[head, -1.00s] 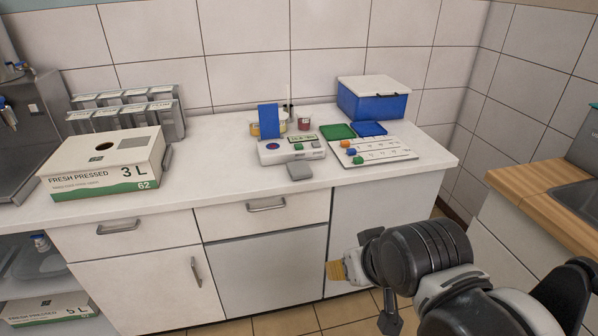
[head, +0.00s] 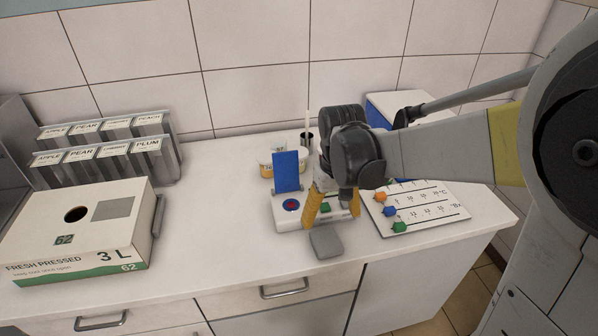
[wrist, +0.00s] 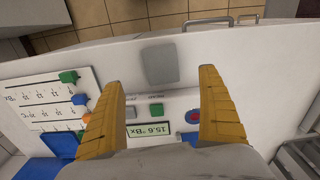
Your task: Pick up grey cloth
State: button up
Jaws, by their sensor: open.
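The grey cloth (head: 326,242) is a small folded square lying flat on the white counter near its front edge. In the wrist view the cloth (wrist: 160,64) lies just beyond the fingertips, centred between them. My gripper (head: 330,222) has two yellow fingers, spread apart with nothing between them. In the wrist view the gripper (wrist: 162,72) is above the white meter beside the cloth. How high the fingertips are above the counter is hard to tell.
The white meter (head: 285,212) with a display and buttons stands right behind the cloth. A chart board (head: 440,205) with coloured pegs lies to the right. A juice box (head: 80,232) stands at left. The counter between box and meter is clear.

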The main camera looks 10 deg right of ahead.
aim_at(326, 241)
jog(key=f+b, duration=0.1)
jog(key=f, duration=0.1)
jog(key=f+b, duration=0.1)
jog(key=f, duration=0.2)
jog(key=shift+w+f, duration=0.2)
jog(key=shift+f, duration=0.05)
notch_tip(326, 241, down, 6)
jog(key=b, duration=0.3)
jog(key=shift+w+a+r, duration=0.15)
jog(key=shift+r, duration=0.15)
jog(key=c, duration=1)
